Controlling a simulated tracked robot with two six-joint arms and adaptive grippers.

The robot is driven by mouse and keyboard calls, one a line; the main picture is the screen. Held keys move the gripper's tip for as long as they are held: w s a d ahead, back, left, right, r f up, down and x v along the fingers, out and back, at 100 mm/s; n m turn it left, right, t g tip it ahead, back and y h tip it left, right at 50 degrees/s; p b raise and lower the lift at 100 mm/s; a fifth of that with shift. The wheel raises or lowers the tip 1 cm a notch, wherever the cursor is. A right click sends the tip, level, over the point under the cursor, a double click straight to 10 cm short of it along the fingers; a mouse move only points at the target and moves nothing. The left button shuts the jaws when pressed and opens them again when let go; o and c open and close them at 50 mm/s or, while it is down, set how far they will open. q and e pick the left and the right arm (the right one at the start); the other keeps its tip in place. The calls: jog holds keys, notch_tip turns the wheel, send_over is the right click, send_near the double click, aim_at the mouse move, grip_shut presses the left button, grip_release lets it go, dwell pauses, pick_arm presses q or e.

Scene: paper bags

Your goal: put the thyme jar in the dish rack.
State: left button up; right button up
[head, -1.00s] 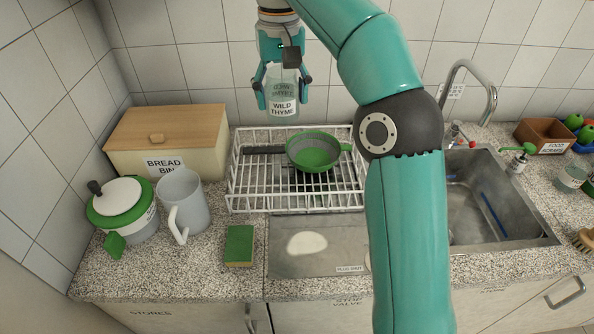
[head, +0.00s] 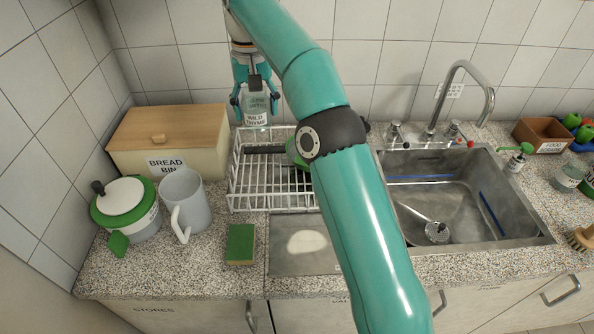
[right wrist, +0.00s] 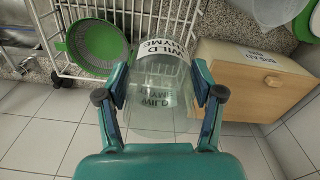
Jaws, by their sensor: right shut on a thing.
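The thyme jar (head: 256,112) is clear glass with a white "WILD THYME" label. My right gripper (head: 256,98) is shut on it and holds it upright over the back left part of the white wire dish rack (head: 262,188). In the right wrist view the jar (right wrist: 158,95) sits between the two fingers (right wrist: 160,98), with the rack (right wrist: 52,25) beyond it to the left. I cannot tell exactly how far the jar's base is above the rack. My left gripper is not in view.
A green pan (right wrist: 92,45) lies in the rack, mostly hidden by my right arm in the head view. The wooden bread bin (head: 190,140) stands just left of the rack. A grey jug (head: 187,205), green sponge (head: 240,243) and sink (head: 470,200) are nearby.

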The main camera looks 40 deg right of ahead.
jog(key=shift+w+f, duration=0.1)
jog(key=shift+f, duration=0.4)
notch_tip(320, 180, down, 7)
jog(key=b, duration=0.4)
send_over(265, 186)
jog(key=shift+f, duration=6.35)
jog(key=shift+f+b, duration=0.2)
jog(key=shift+b, duration=0.15)
jog(key=o, duration=1.2)
jog(key=shift+r, duration=0.1)
jog(key=shift+o, duration=0.2)
